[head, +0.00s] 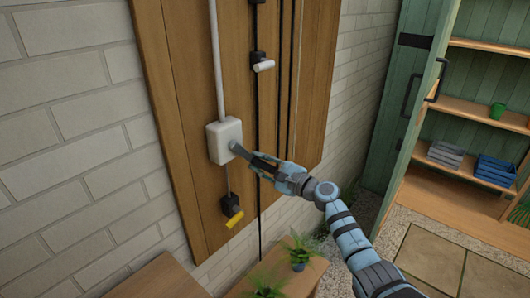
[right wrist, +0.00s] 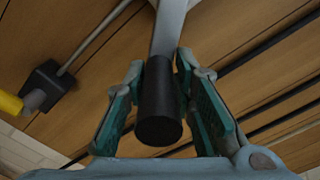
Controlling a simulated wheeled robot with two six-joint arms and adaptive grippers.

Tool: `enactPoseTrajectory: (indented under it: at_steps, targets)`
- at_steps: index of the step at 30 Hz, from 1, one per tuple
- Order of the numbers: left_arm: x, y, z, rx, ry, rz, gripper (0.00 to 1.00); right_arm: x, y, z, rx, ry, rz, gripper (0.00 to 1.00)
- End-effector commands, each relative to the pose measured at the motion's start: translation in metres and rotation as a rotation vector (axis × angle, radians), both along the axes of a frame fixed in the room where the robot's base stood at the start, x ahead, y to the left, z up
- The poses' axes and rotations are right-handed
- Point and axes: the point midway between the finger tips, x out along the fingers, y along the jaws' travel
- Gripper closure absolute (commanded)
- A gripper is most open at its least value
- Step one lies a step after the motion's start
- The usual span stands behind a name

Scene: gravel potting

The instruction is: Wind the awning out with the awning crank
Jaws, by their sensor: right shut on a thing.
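A white box (head: 224,140) is fixed to the wooden wall panel, with a white tube running up from it. A grey crank arm (right wrist: 168,30) comes out of its front and ends in a black cylindrical handle (right wrist: 160,105). My right gripper (head: 268,164) reaches in from the lower right and is shut on this black handle. In the right wrist view the teal pads of my right gripper (right wrist: 165,108) stand on both sides of the handle. The awning itself is not in view. My left gripper is not in view.
A yellow-handled crank (head: 234,219) on a black box sits just below the white box. A white-handled crank (head: 263,66) sits above right. Black cables run down the panel. Potted plants (head: 299,251) stand below; an open green cabinet (head: 470,120) is at right.

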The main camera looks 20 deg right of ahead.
Motion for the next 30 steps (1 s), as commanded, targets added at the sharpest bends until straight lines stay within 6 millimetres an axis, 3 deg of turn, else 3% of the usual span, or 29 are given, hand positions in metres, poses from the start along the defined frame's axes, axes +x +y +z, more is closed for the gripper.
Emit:
enactPoseTrajectory:
  at_steps: [18, 30]
  targets:
    - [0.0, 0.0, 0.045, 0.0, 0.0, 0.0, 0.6, -0.021, 0.05, -0.02, 0.509, 0.227, 0.007, 1.0]
    - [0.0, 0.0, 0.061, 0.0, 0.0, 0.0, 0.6, -0.029, 0.068, -0.021, 0.689, 0.303, 0.008, 1.0]
